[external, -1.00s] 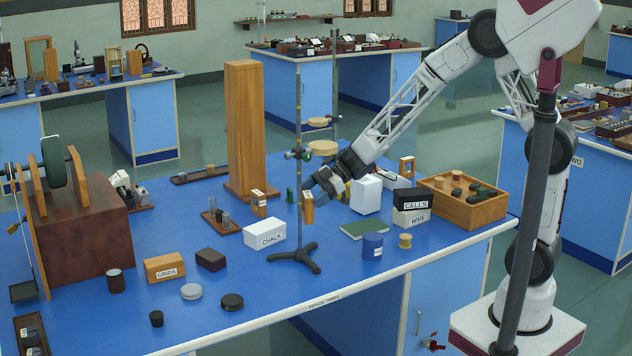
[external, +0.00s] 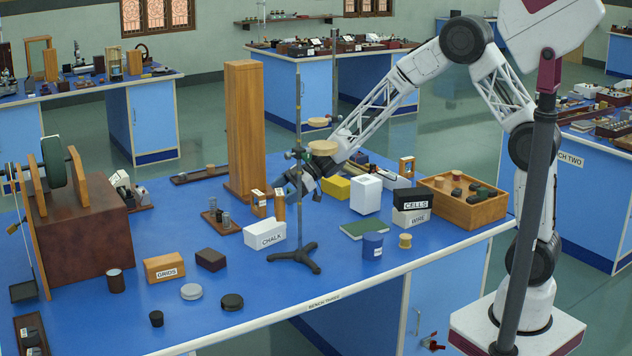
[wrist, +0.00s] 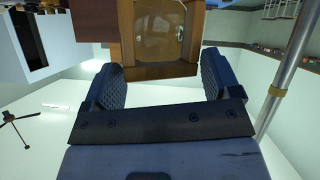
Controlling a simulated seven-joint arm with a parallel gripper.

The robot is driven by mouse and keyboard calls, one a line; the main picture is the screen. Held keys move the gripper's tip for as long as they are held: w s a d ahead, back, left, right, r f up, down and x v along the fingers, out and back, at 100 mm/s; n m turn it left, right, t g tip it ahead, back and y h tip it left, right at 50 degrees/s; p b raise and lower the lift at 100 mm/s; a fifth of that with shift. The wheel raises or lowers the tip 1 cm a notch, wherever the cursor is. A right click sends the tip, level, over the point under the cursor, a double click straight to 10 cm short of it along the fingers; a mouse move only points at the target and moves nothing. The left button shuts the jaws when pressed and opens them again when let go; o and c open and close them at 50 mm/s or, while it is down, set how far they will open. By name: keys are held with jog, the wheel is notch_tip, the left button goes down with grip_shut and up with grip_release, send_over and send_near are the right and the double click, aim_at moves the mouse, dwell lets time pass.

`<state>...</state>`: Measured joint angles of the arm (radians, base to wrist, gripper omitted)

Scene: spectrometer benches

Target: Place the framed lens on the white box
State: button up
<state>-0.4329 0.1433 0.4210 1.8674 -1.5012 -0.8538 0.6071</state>
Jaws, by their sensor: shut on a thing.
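My gripper (external: 284,188) is shut on a framed lens (external: 280,205), a small upright wooden frame. In the wrist view the wooden frame with its glass pane (wrist: 160,32) sits between the two dark finger pads (wrist: 160,85). In the external view it is just behind and above the right end of the white box labelled CHALK (external: 265,235); I cannot tell the exact gap. A plain white box (external: 366,194) stands further right. The stand's rod partly crosses my wrist.
A tripod stand (external: 294,255) rises right of the CHALK box. A tall wooden column (external: 245,130) is behind. A yellow block (external: 336,187) lies right of my gripper.

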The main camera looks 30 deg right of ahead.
jog(key=shift+w+a+f, duration=0.15)
jog(key=shift+w+a, duration=0.6)
jog(key=shift+w, duration=0.3)
jog(key=shift+w+a+f, duration=0.1)
jog(key=shift+w+a, duration=0.6)
jog(key=shift+w, duration=0.35)
jog(key=shift+w+a+f, duration=0.1)
jog(key=shift+w+f, duration=0.1)
jog(key=shift+f, duration=0.7)
jog(key=shift+w+a+f, duration=0.1)
jog(key=shift+w+f, duration=0.05)
jog(key=shift+f, duration=0.75)
jog(key=shift+f, duration=0.1)
jog(key=o, duration=1.1)
jog(key=shift+c, duration=0.2)
jog(key=v, duration=1.2)
